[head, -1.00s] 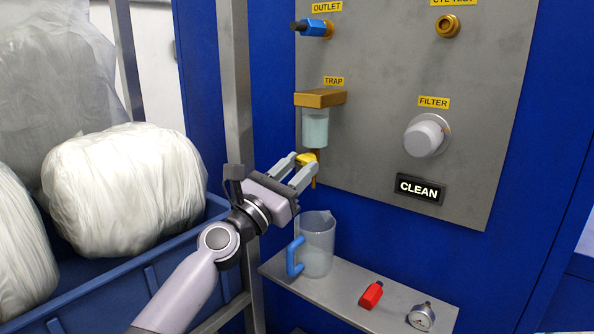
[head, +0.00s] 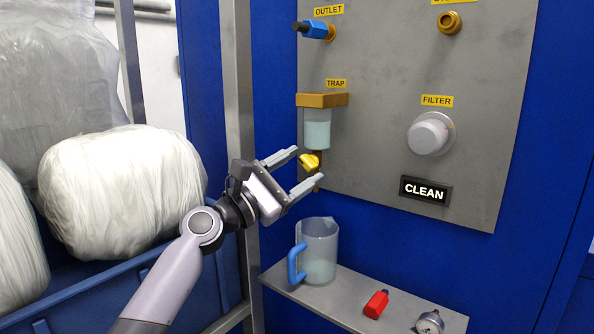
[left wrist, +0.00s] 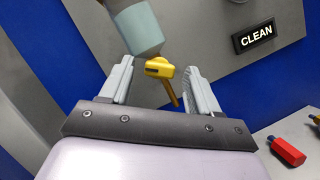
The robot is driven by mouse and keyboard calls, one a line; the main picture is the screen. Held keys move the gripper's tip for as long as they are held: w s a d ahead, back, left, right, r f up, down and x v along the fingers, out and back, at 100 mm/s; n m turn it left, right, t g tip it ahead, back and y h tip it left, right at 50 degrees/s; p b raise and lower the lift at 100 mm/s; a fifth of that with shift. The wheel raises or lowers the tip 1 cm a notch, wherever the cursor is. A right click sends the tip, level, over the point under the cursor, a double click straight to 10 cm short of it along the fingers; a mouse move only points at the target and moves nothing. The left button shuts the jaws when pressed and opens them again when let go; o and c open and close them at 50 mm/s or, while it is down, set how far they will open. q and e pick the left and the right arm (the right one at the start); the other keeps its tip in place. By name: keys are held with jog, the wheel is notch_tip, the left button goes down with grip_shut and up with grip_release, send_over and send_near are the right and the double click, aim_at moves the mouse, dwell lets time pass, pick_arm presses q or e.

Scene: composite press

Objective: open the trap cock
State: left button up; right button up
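The trap (head: 321,100) is a brass block with a clear bowl of pale liquid (head: 317,128) on the grey panel. Below the bowl is the trap cock (head: 310,162) with a yellow handle; its thin brass spout points down. My left gripper (head: 306,167) is open at the cock, its fingers spread to either side of the handle. In the left wrist view the cock handle (left wrist: 160,68) lies between the open fingertips (left wrist: 161,66), with clear gaps on both sides. I cannot tell the valve's state. My right gripper is not in view.
A clear jug (head: 318,250) with a blue handle stands on the shelf (head: 345,293) below the trap. A red part (head: 376,303) and a gauge (head: 430,321) are to its right. A metal post (head: 240,120) and a blue bin (head: 100,285) with wrapped bundles are at left.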

pick_arm(q)
jog(key=shift+a, duration=0.1)
jog(key=v, duration=0.7)
jog(key=shift+p, duration=0.3)
jog(key=shift+f, duration=0.1)
